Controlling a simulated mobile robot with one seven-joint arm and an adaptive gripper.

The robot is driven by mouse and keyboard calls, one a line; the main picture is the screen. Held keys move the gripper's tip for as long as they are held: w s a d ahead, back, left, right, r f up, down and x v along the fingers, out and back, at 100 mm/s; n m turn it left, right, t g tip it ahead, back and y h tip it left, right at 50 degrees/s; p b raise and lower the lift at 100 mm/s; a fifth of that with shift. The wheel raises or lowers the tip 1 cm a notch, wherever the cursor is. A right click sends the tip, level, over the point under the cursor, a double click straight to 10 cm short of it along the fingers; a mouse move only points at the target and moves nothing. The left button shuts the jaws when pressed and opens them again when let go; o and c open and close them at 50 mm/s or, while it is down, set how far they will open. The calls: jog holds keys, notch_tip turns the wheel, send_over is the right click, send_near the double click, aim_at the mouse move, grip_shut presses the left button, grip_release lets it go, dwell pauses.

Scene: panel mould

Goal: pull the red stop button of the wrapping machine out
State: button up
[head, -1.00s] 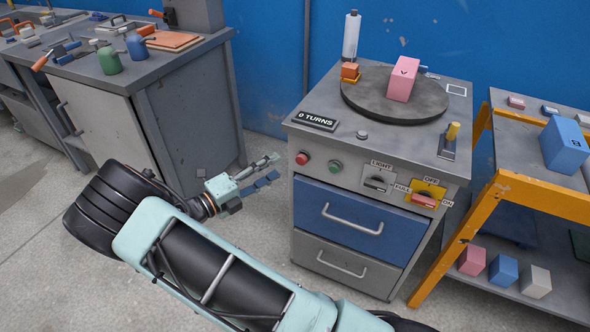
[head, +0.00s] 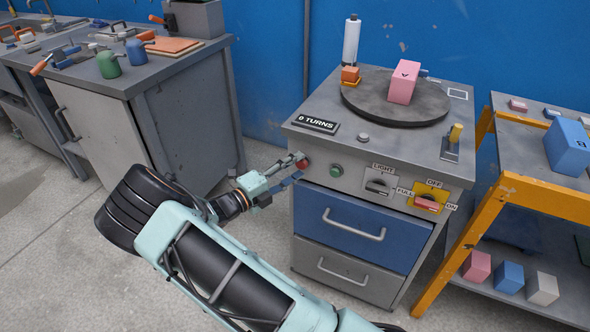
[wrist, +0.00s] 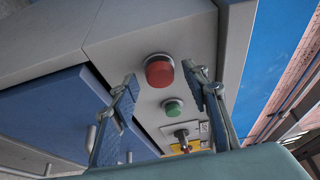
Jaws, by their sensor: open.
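The wrapping machine (head: 375,150) is a grey cabinet with a round turntable on top and a sign reading 0 TURNS. Its red stop button (head: 302,163) is at the left of the front panel, partly hidden by my fingers in the head view. In the wrist view the red button (wrist: 159,71) lies ahead, between and beyond the fingertips. My gripper (head: 294,168) is open and empty, pointing at the button from the left. In the wrist view my gripper's fingers (wrist: 162,78) stand on either side of the button; I cannot tell whether they touch it.
A green button (head: 336,170) sits right of the red one. Further right are a LIGHT/FULL knob (head: 377,187) and a red switch on a yellow plate (head: 427,203). A blue drawer (head: 345,225) with a protruding handle is below. A yellow-framed shelf (head: 480,235) stands right.

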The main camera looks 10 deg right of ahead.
grip_shut()
dwell(0.4)
jog(key=shift+s+a+r+p, duration=0.15)
jog(key=shift+s+a+p, duration=0.15)
jog(key=shift+p, duration=0.65)
jog(key=shift+s+f, duration=0.15)
jog(key=shift+f, duration=0.05)
grip_release()
jog(key=v, duration=1.2)
